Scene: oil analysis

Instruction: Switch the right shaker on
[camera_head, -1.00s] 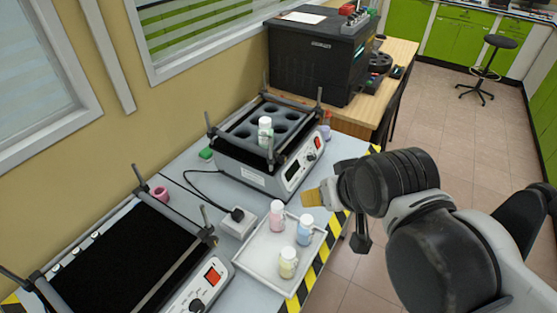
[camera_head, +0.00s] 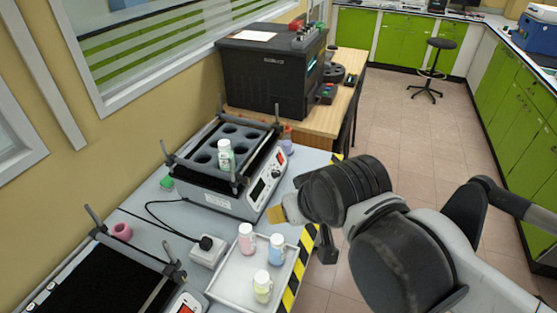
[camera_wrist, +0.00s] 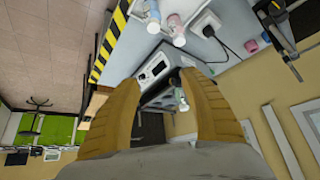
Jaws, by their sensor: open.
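The right shaker (camera_head: 213,203) is the farther one, a grey box with a holed dark top. One white bottle with a green label (camera_head: 225,154) stands in it. Its front panel has a dark display (camera_head: 258,189) and a red part (camera_head: 281,158). My gripper (camera_head: 277,214) is just in front of this panel, to its right, apparently not touching it. In the wrist view my gripper (camera_wrist: 158,100) is open and empty, with yellowish fingers either side. The shaker's front panel (camera_wrist: 153,68) shows between and beyond them.
A tray (camera_head: 225,291) with pink, blue and yellow bottles sits in front of the shaker. A white power block (camera_head: 207,251) and cable lie beside it. The left shaker (camera_head: 90,280) is nearer. A black machine (camera_head: 262,80) stands behind. Open floor (camera_head: 395,125) lies to the right.

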